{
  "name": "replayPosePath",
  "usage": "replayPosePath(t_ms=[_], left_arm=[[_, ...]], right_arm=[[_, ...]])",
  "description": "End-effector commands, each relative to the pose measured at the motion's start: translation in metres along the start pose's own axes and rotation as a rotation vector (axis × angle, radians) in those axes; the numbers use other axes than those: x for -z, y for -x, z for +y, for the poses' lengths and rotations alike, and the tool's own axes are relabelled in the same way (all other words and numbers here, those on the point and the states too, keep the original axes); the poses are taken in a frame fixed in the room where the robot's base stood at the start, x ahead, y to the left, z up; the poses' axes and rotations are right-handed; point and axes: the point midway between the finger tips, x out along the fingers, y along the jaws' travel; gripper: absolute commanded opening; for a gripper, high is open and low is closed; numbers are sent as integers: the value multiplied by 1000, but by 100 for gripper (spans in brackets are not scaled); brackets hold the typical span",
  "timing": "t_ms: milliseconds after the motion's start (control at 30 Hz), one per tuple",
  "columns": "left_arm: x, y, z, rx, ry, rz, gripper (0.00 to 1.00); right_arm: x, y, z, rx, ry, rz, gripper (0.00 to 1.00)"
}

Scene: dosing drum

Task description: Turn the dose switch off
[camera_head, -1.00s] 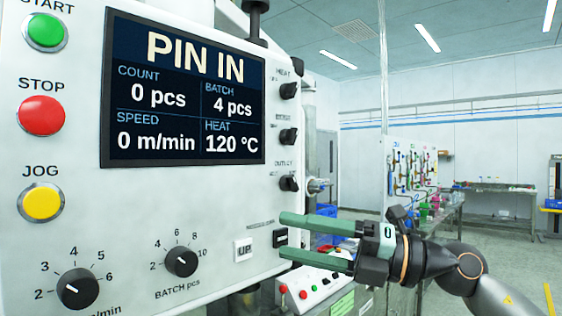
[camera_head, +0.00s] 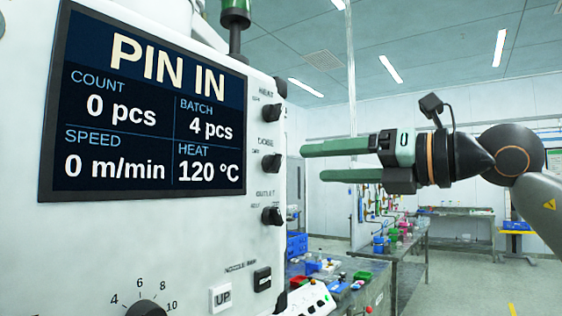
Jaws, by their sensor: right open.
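The dose switch (camera_head: 271,163) is a black knob in the middle of a column of three on the right part of the white machine panel. Its label above reads DOSE. Which position it points to is too small to tell. My right gripper (camera_head: 312,163) is open, with two green fingers pointing left, one above the other. In the picture its fingertips are just right of the dose switch, at about its height, with a gap between. Nothing is between the fingers. My left gripper is not in view.
The heat knob (camera_head: 272,88) sits above the dose switch and the outlet knob (camera_head: 271,215) below it. A display (camera_head: 145,105) reads PIN IN. A nozzle switch (camera_head: 262,279) and an UP button (camera_head: 222,297) are lower down. A bench (camera_head: 400,250) stands behind.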

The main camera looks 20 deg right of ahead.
Motion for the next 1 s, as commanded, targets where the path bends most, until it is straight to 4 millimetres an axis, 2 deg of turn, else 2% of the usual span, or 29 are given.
replayPosePath(t_ms=[33, 200, 400, 567, 833, 1000], left_arm=[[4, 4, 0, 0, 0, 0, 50], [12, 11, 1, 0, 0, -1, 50], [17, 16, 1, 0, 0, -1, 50], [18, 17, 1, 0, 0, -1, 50], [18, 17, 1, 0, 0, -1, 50], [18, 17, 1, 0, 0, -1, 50]], right_arm=[[-1, -13, 2, -1, 0, 5, 69], [-2, -47, 2, -2, -2, 5, 69], [-1, -73, 2, -2, -2, 3, 69], [0, -81, 0, -1, -1, 2, 69], [1, -82, 0, -2, -1, 2, 68], [1, -82, 0, -2, -1, 2, 49]])
